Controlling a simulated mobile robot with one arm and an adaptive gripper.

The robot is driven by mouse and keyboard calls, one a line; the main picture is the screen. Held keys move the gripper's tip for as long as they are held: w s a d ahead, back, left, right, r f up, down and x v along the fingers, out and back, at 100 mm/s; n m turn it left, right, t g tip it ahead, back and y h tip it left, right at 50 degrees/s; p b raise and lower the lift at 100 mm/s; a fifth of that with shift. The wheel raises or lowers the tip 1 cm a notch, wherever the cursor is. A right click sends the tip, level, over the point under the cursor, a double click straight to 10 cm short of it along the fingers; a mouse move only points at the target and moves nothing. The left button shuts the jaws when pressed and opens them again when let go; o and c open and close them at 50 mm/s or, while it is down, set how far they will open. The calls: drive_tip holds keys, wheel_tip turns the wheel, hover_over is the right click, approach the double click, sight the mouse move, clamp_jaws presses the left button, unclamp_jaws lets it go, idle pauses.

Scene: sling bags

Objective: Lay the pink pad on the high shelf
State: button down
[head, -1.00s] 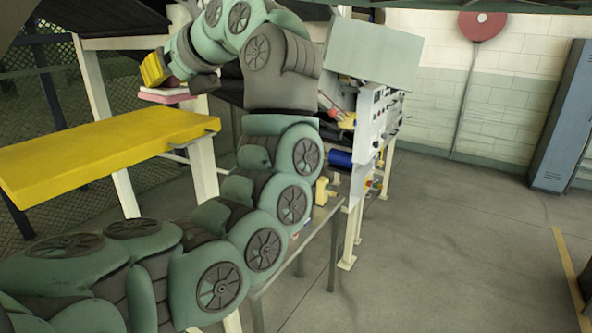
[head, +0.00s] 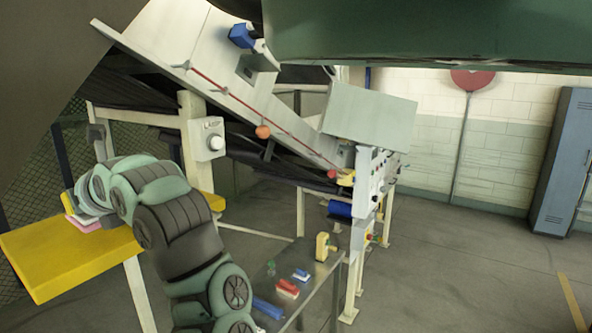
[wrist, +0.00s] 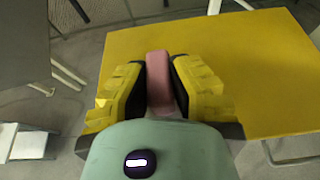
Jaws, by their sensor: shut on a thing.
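My gripper (wrist: 160,88) has yellow finger pads, and they are shut on the pink pad (wrist: 158,65) from both sides in the wrist view. In the head view, a pink edge of the pad (head: 86,223) shows beneath my arm, over the yellow shelf board (head: 50,262). My fingers are mostly hidden there behind my arm links. The board also fills much of the wrist view (wrist: 250,60), behind the pad. I cannot tell whether the pad touches the board.
A sloping conveyor frame with a red cord (head: 215,85) rises behind my arm. A grey control box (head: 205,139) is on its post. A metal bench (head: 318,282) with small tools stands in the middle. Open floor and a blue locker (head: 563,165) lie to the right.

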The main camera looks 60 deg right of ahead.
sight(77, 220)
drive_tip(key=shift+w+a+f, duration=0.2)
drive_tip(key=shift+w+a, duration=0.75)
drive_tip(key=shift+a, duration=0.15)
drive_tip(key=shift+d+f+b, duration=0.1)
drive_tip(key=shift+f+b, duration=0.2)
drive_tip(key=shift+f, duration=1.4)
drive_tip(key=shift+f, duration=0.2)
drive_tip(key=c, duration=1)
unclamp_jaws()
